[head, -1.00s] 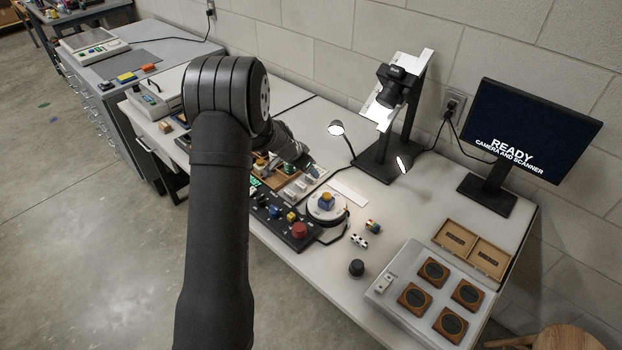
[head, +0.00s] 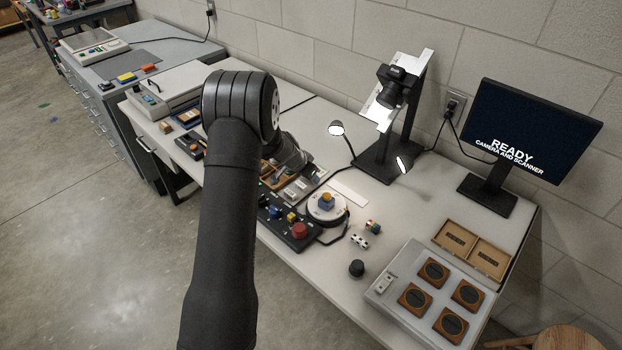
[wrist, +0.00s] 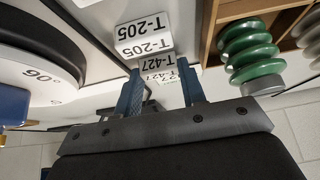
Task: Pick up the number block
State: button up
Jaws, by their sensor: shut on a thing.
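In the wrist view my gripper (wrist: 160,82) has its two blue fingers on either side of a white number block marked T-427 (wrist: 158,63) and is shut on it. Another white number block, marked T-205 (wrist: 144,36), is just beyond it; I cannot tell whether the two touch. In the head view my arm hides the fingertips and the held block. Pale number blocks (head: 308,181) show there in a row beside my wrist.
A wooden compartment tray (wrist: 210,28) with a green ribbed piece (wrist: 248,52) is close on the right in the wrist view. A white turntable (head: 341,216) bearing a blue block (head: 327,203) and a dark control box (head: 284,234) stand nearby. A stand with a camera (head: 390,90) rises behind.

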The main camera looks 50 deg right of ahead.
jog(key=shift+r, duration=0.55)
notch_tip(320, 180, up, 3)
jog(key=shift+f, duration=0.1)
jog(key=s+d+r, duration=0.2)
jog(key=s+r, duration=0.2)
jog(key=s, duration=0.5)
jog(key=s+d+r, duration=0.1)
jog(key=s+r, duration=0.2)
jog(key=s, duration=0.7)
jog(key=w+f, duration=0.2)
jog(key=w, duration=0.1)
jog(key=w+f, duration=0.2)
jog(key=w, duration=0.2)
jog(key=w+f, duration=0.2)
jog(key=w, duration=0.1)
jog(key=shift+w+d+f, duration=0.15)
jog(key=shift+w+d, duration=0.15)
jog(key=shift+d, duration=0.1)
jog(key=shift+f, duration=2)
